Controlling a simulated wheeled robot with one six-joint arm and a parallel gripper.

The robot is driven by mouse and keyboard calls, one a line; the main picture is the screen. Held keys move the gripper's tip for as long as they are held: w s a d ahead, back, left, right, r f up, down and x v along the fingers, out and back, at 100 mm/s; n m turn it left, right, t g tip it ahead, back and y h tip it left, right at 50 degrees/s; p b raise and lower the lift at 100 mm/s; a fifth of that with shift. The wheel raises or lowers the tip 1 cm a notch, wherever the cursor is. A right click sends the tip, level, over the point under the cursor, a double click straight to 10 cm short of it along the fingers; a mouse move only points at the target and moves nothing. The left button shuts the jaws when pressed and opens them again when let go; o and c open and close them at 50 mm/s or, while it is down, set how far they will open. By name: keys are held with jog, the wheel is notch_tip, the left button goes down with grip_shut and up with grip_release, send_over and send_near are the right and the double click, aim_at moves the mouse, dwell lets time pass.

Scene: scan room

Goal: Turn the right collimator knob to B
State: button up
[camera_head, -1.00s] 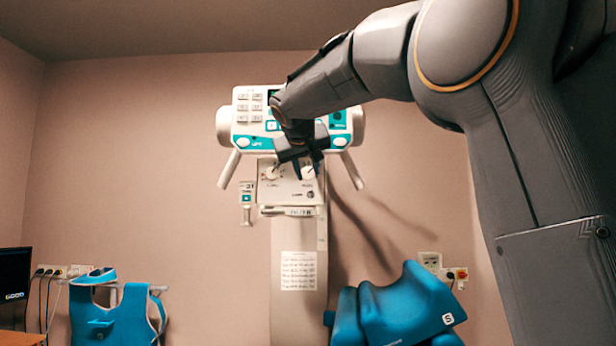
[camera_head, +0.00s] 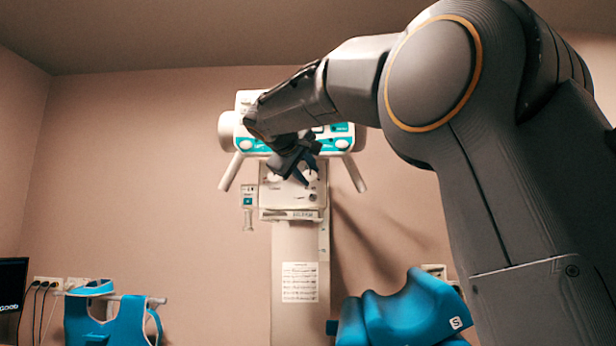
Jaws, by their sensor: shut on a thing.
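The X-ray head's white collimator box (camera_head: 288,198) hangs under the teal-and-white control panel (camera_head: 341,133). The right collimator knob (camera_head: 311,176) is a small white knob on its upper right, mostly hidden by my fingers. My gripper (camera_head: 307,175) reaches it from the upper left, tilted, and is shut on the knob. The left knob (camera_head: 274,177) sits just left of my gripper, partly covered. The marks around the knobs are too small to read, and the right knob's pointer cannot be made out.
Two angled handles, left (camera_head: 231,172) and right (camera_head: 354,173), flank the box. A white column (camera_head: 298,250) with a label sheet runs below. My arm covers much of the upper panel.

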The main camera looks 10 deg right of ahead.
dwell(0.4)
jog(key=o, duration=1)
jog(key=shift+o, duration=0.2)
jog(key=b+v, duration=0.2)
jog(key=v, duration=0.6)
jog(key=shift+b, duration=0.35)
jog(key=shift+d, duration=0.1)
